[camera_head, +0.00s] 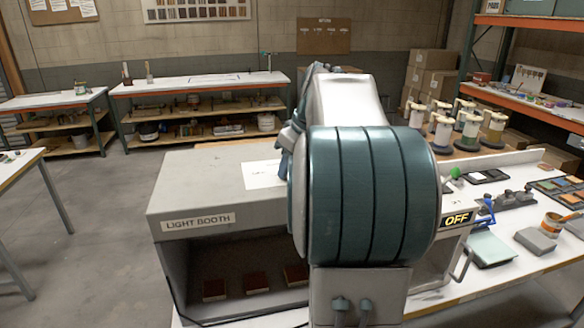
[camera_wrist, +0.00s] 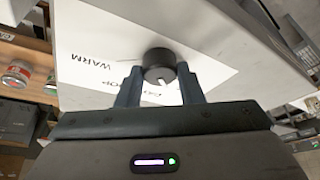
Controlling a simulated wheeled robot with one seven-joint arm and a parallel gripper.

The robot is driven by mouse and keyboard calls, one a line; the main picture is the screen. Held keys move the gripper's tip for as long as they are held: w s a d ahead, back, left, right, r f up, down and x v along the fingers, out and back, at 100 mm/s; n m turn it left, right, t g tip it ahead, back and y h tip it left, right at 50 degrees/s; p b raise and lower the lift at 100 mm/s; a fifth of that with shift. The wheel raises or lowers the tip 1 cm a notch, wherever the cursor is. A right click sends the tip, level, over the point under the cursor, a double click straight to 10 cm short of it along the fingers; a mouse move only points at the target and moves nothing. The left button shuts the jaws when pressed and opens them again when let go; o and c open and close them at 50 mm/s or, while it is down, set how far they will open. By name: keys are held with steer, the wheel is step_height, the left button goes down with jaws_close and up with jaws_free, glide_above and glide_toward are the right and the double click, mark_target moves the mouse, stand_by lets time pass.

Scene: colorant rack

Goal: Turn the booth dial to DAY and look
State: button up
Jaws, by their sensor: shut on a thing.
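The grey light booth (camera_head: 215,195) stands on the front table, labelled LIGHT BOOTH, with a dark interior. A white card (camera_head: 262,175) lies on its top, partly behind my arm. In the wrist view, the black round dial (camera_wrist: 160,63) stands on the white card (camera_wrist: 95,45). WARM is readable on the card; another word is partly covered. The dial's white mark faces the gripper's palm. My gripper (camera_wrist: 160,75) is shut on the dial, one finger on each side. My arm hides the dial and gripper in the head view. A display (camera_head: 457,219) at the booth's right reads OFF.
Three reddish-brown blocks (camera_head: 257,280) sit inside the booth. Right of it, the table holds a pale green panel (camera_head: 490,248), a grey block (camera_head: 535,240) and an orange-brown pot (camera_head: 552,223). Open floor lies left.

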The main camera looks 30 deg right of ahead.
steer(key=m+h+b, duration=0.1)
steer(key=m+h, duration=0.1)
steer(key=m, duration=0.3)
steer(key=shift+a, duration=0.15)
steer(key=shift+m, duration=0.4)
steer(key=o, duration=1)
steer(key=v, duration=1.4)
steer(key=shift+b, duration=0.45)
steer(key=shift+a+f, duration=0.1)
steer(key=shift+a, duration=0.05)
